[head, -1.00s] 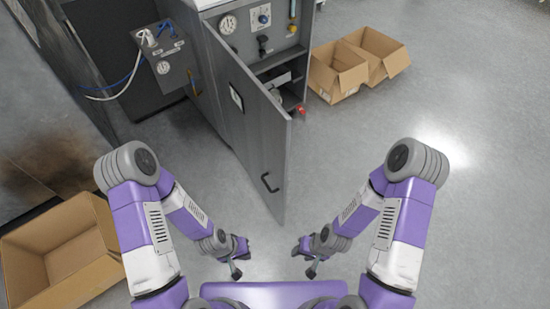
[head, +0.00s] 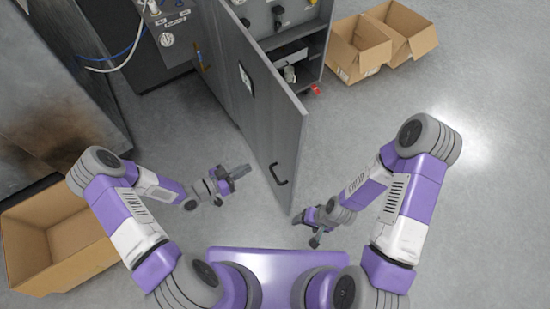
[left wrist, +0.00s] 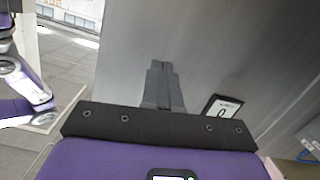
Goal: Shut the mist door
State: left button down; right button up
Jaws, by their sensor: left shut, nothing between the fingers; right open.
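The mist door (head: 258,115) is a tall grey panel with a black handle (head: 278,174). It stands swung open from the grey cabinet, its free edge toward me. My left gripper (head: 240,172) is shut and empty, to the left of the door's outer face and apart from it in the head view. In the left wrist view, the shut fingers (left wrist: 162,85) point along the grey door surface (left wrist: 205,50), with a small label (left wrist: 224,106) to their right. My right gripper (head: 309,228) is open, low and right of the door's free edge. Its fingertips are small and hard to make out.
The cabinet's open compartment (head: 300,65) shows shelves and a red item (head: 315,90). Open cardboard boxes stand at the back right (head: 365,55) and at the left (head: 40,245). A panel with a gauge and cables (head: 170,30) is at the back left. The floor at right is clear.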

pick_arm(q)
jog(key=s+a+r+m+h, duration=0.1)
jog(key=s+m+h, duration=0.1)
jog(key=m, duration=0.1)
jog(key=b, duration=0.3)
send_near(283, 153)
jog(key=shift+g+h, duration=0.3)
jog(key=shift+g, duration=0.1)
jog(key=x, duration=0.7)
jog(key=shift+w+a, duration=0.1)
jog(key=shift+a, duration=0.05)
